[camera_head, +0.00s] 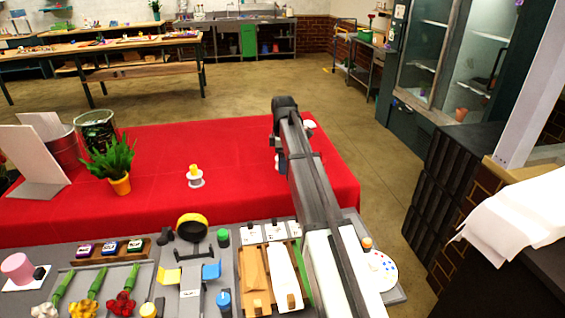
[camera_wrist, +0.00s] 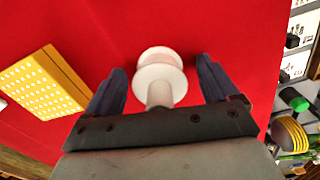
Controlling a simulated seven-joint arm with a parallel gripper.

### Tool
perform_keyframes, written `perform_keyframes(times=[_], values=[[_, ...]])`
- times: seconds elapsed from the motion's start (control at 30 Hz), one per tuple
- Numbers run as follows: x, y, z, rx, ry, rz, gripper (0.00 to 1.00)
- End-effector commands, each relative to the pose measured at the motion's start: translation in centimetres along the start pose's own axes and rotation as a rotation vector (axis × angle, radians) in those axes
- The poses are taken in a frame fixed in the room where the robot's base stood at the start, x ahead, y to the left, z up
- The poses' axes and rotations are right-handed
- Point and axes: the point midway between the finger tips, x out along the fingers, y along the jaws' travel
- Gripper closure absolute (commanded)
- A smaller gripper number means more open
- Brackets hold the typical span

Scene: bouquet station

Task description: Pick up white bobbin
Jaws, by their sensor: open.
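The white bobbin (camera_wrist: 160,77) shows in the wrist view on the red cloth. It has two round flanges with a pinkish band between them and a pale stem pointing toward my palm. My gripper (camera_wrist: 158,88) is open, with one dark finger on each side of the bobbin and visible gaps to both. I cannot tell how far the bobbin lies below the fingertips. In the head view my gripper (camera_head: 282,164) is over the right part of the red table, mostly behind my arm. I cannot make out the bobbin there.
A yellow block with pale dots (camera_wrist: 42,82) lies left of my gripper in the wrist view. A yellow piece on a white round base (camera_head: 194,176) and a potted plant (camera_head: 119,184) stand on the red table (camera_head: 240,200). The crowded grey workbench (camera_head: 215,290) is nearer.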

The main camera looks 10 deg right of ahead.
Motion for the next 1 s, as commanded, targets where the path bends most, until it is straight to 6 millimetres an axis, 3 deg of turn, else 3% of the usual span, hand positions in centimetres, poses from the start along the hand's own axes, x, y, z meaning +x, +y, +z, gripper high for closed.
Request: perform_keyframes(times=[0.1,0.7,1.0], values=[[-0.05,0.02,0.0,0.0,0.0,0.0,0.13],[-0.09,0.01,-0.01,0.0,0.0,0.0,0.69],[-0.59,0.07,-0.01,0.0,0.0,0.001,0.69]])
